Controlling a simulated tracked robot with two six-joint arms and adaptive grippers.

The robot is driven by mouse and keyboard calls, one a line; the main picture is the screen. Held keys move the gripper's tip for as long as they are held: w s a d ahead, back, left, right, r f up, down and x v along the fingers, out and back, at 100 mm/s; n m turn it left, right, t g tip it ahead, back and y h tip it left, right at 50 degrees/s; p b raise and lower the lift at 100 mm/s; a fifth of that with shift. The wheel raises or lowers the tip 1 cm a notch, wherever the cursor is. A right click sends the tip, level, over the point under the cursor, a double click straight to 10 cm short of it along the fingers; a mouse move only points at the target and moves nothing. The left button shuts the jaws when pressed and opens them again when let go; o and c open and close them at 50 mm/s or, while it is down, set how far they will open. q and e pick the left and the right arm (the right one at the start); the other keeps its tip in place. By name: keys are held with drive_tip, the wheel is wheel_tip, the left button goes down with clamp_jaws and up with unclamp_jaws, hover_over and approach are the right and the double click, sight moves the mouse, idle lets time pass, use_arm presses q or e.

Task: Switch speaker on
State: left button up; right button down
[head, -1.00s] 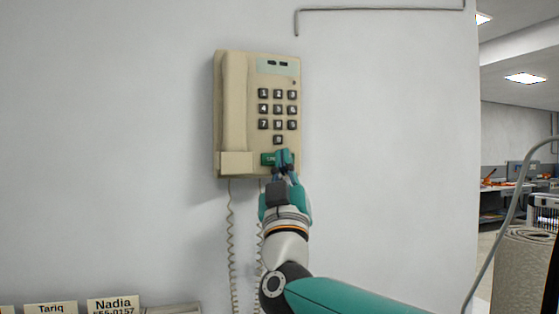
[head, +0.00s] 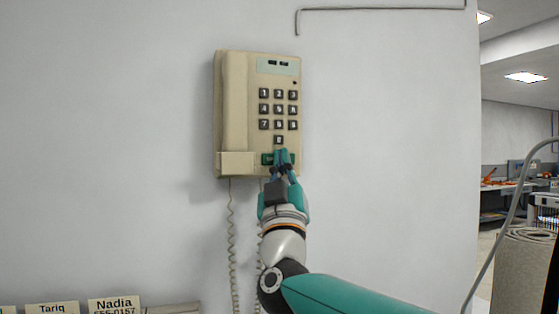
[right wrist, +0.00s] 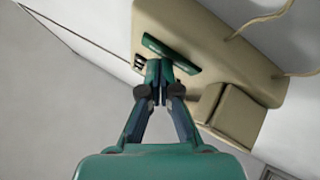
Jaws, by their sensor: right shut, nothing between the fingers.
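A beige wall phone (head: 234,105) hangs on the white wall in the head view, with its handset at the left and a keypad (head: 278,108) of dark keys. A green button bar (head: 267,159) sits below the keypad; its lettering is partly hidden by my fingers. A small dot (head: 295,83) above the keypad looks dark. My right gripper (head: 282,156) is shut and empty, its tips at the green bar. In the right wrist view, the closed fingertips (right wrist: 158,85) overlap the lower edge of the green bar (right wrist: 172,52); contact cannot be told for certain. My left gripper is not in view.
Coiled cords (head: 231,235) hang below the phone. Name cards (head: 113,306) stand along the lower left edge. A bent thin rod (head: 380,10) is on the wall above. The wall around the phone is clear; a rolled mat (head: 522,265) stands at the right.

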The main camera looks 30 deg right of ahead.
idle(0.6)
drive_tip(key=shift+s+a+b, duration=0.15)
drive_tip(key=shift+s+b, duration=0.25)
drive_tip(key=shift+s, duration=0.25)
drive_tip(key=shift+s, duration=0.1)
drive_tip(key=shift+s+a+b, duration=0.2)
drive_tip(key=shift+s+b, duration=0.1)
drive_tip(key=shift+s, duration=0.5)
drive_tip(key=shift+s+a+b, duration=0.15)
drive_tip(key=shift+s+b, duration=0.2)
drive_tip(key=shift+s, duration=0.4)
drive_tip(key=shift+s+a+b, duration=0.2)
drive_tip(key=shift+s+b, duration=0.1)
drive_tip(key=shift+s, duration=0.5)
